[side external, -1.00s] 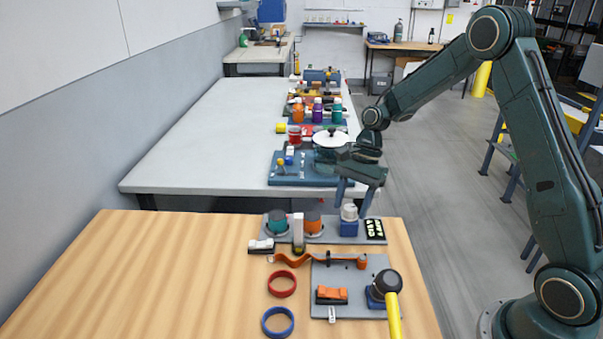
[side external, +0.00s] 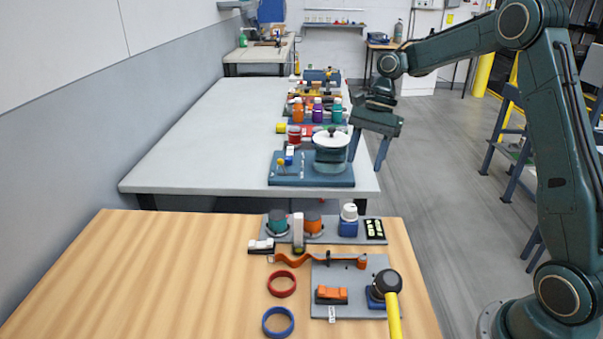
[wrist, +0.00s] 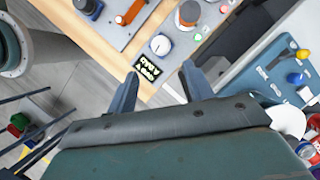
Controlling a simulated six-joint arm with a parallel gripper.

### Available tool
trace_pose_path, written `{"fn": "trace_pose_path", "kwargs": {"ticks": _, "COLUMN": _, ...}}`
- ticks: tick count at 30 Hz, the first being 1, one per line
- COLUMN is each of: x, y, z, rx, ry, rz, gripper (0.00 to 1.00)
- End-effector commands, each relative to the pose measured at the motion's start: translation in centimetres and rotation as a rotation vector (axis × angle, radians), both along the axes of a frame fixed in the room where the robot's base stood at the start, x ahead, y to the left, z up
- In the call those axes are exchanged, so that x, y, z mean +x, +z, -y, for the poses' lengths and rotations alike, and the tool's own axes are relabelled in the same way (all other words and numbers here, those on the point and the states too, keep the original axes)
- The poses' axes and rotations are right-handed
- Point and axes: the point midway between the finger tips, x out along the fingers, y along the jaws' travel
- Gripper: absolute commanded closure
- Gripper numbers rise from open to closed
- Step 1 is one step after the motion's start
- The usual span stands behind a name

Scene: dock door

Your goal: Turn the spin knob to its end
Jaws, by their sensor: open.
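The spin knob looks to be the white round knob (side external: 349,211) on a blue base, at the right part of a grey panel (side external: 328,236) at the back of the wooden table. It also shows in the wrist view (wrist: 161,44), beyond the gap between my fingers. How far it is turned cannot be told. My gripper (side external: 364,164) is open and empty, with its fingers pointing down. It is above and behind the knob, clear of it, near the right edge of the grey table. Both fingers show in the wrist view (wrist: 159,71).
A black label (side external: 375,229) sits beside the knob. Green (side external: 278,222) and orange (side external: 313,222) knobs share the panel. A white-lidded pot (side external: 330,152) stands left of my gripper. A yellow-handled black knob (side external: 388,282) and two rings lie nearer. The wooden table's left side is clear.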

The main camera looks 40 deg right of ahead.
Motion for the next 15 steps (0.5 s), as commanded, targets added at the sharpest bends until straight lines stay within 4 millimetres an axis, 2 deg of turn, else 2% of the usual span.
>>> {"fn": "trace_pose_path", "kwargs": {"ticks": 6, "x": 0.1, "y": 1.4, "z": 0.6, "rx": 0.001, "ry": -0.001, "rz": -0.001, "gripper": 0.48}}
{"fn": "trace_pose_path", "kwargs": {"ticks": 15, "x": 0.1, "y": 2.0, "z": 0.9, "rx": 0.000, "ry": 0.001, "rz": -0.002, "gripper": 0.48}}
